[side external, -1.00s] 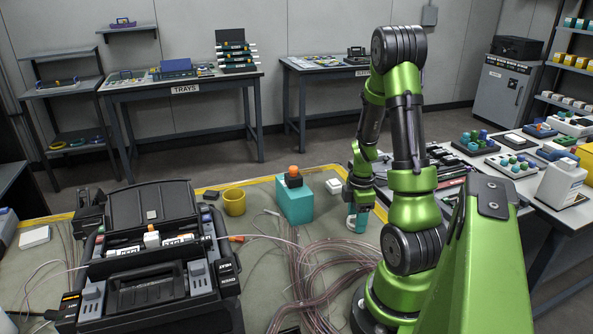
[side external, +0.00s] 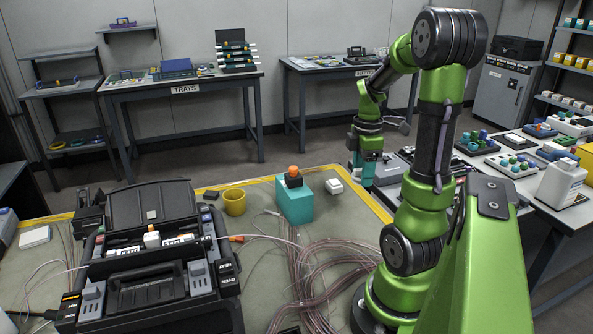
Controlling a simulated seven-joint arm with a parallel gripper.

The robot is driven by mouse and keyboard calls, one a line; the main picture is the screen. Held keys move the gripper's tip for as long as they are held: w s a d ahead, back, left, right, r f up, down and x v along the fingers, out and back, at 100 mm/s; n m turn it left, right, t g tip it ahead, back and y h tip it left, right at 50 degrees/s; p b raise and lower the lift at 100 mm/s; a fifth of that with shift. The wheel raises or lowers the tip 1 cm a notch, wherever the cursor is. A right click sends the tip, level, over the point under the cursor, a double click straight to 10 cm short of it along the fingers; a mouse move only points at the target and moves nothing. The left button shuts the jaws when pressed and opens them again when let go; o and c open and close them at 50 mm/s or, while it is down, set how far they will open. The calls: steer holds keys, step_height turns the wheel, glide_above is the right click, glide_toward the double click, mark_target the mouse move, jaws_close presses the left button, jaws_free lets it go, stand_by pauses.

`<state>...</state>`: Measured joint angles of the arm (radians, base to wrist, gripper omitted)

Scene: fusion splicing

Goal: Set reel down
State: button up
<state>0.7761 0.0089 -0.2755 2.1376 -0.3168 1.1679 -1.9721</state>
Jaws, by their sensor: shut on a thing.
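My gripper (side external: 362,166) hangs below the wrist, near the far right edge of the work mat. It is shut on a small teal piece (side external: 370,146), which appears to be the reel. The fingers partly hide the piece, and its full shape is too small to make out. It looks raised above the mat, though its exact height cannot be told from this view.
A teal block (side external: 295,203) with an orange-topped item stands on the mat (side external: 262,226), beside a yellow cup (side external: 235,202) and a white box (side external: 333,186). The black splicer (side external: 150,260) stands left. A loaded side table (side external: 545,205) is right.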

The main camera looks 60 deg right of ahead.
steer(key=w+a+n, duration=0.6)
steer(key=w+a, duration=0.2)
steer(key=w, duration=0.3)
steer(key=n, duration=0.5)
glide_above(273, 246)
step_height(273, 246, down, 9)
steer(key=shift+a+f, duration=0.1)
steer(key=shift+f, duration=2.6)
steer(key=o, duration=1)
steer(key=shift+f, duration=0.15)
steer(key=shift+o, duration=0.2)
